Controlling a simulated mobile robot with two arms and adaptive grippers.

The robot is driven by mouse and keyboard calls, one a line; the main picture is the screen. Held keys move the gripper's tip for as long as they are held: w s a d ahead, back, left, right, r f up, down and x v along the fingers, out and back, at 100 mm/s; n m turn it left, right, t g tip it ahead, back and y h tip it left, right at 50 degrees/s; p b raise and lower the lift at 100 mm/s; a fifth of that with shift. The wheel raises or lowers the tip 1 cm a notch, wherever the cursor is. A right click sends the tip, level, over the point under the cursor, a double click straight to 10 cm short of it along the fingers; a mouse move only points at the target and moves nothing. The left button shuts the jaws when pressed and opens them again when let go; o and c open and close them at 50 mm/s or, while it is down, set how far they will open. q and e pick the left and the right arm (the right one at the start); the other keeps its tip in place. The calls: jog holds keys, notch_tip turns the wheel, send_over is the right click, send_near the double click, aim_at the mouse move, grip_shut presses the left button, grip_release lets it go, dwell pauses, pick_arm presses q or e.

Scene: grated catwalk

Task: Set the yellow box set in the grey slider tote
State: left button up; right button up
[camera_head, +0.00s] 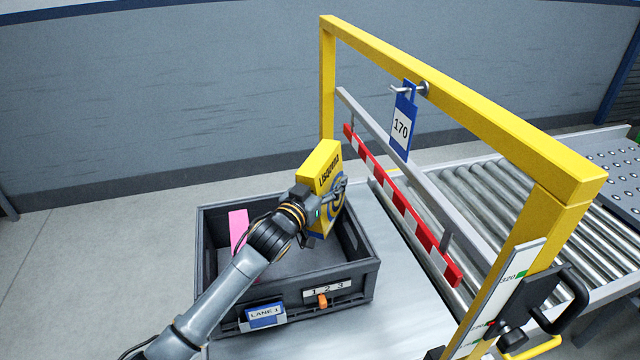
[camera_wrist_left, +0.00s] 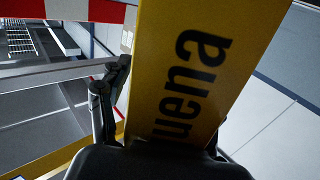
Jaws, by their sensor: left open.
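The yellow box (camera_head: 321,163) with dark lettering and a blue ring design stands tilted at the far right of the dark grey slider tote (camera_head: 361,281). Its lower part is inside the tote's outline and its top rises above the rim. I cannot tell whether it touches the tote floor. My left gripper (camera_head: 336,196) is open, with its fingers around the box. In the left wrist view the box (camera_wrist_left: 190,65) fills the middle, with a finger to its left; the other finger is mostly hidden. My right gripper is not in view.
A pink item (camera_head: 238,229) is in the tote's left part. The tote sits on a grey surface (camera_head: 395,310) beside a yellow frame (camera_head: 455,95) with a red-and-white bar (camera_head: 400,203) and hanging blue tag (camera_head: 401,125). A roller conveyor (camera_head: 490,200) lies beyond.

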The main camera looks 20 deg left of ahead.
pick_arm(q)
jog(key=shift+r, duration=0.65)
jog(key=s+a+b, duration=0.1)
jog(key=s+a, duration=0.1)
jog(key=s, duration=1)
jog(key=shift+a+f, duration=0.15)
